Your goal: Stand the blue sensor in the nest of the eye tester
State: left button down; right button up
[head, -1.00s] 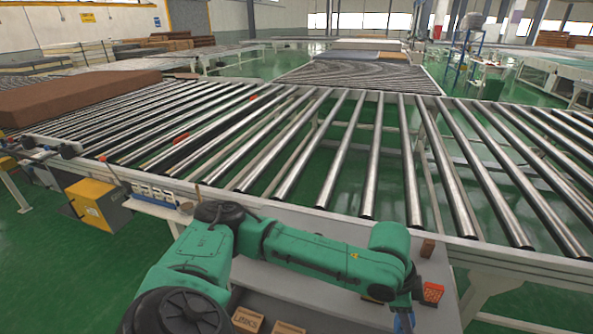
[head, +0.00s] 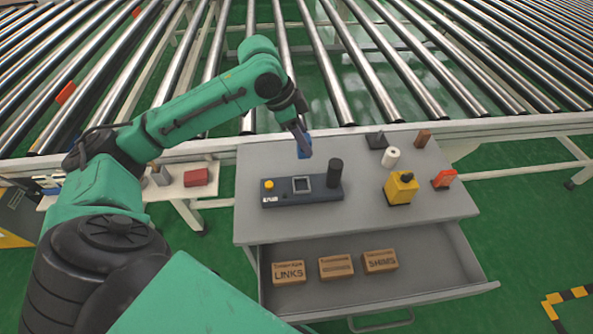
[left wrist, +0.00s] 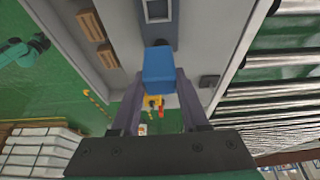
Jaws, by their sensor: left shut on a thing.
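The blue sensor (head: 304,150) is a small blue block held above the back part of the table. My left gripper (head: 303,138) is shut on it, and the left wrist view shows the blue block (left wrist: 159,70) between the two fingers. The eye tester (head: 275,200) is a dark flat panel with a yellow button, a black cylinder and a pale square-framed nest (head: 302,185). The nest looks empty. The sensor is behind the nest in the head view and apart from it. A green arm part of mine shows at the left of the wrist view; its gripper is too small to read.
The grey table (head: 350,215) also bears a yellow device (head: 400,188), a white roll (head: 391,157), a red-orange item (head: 444,179) and small dark and brown blocks at the back. An open drawer (head: 420,281) below holds three wooden boxes. A roller conveyor (head: 350,100) runs behind.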

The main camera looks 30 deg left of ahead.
aim_at(303, 157)
pick_arm(q)
notch_tip(303, 157, down, 6)
jog(key=shift+s+f, duration=0.1)
notch_tip(303, 157, down, 8)
jog(key=shift+a+r+p, duration=0.1)
jog(key=shift+r+p, duration=0.15)
jog(key=shift+p, duration=0.05)
jog(key=shift+a+f, duration=0.15)
jog(key=shift+f, duration=0.1)
pick_arm(e)
jog(key=shift+a+r, duration=0.35)
jog(key=shift+a, duration=0.15)
pick_arm(q)
jog(key=shift+f, duration=0.1)
jog(key=shift+c, duration=2.1)
grip_release()
pick_arm(e)
jog(key=shift+d, duration=0.35)
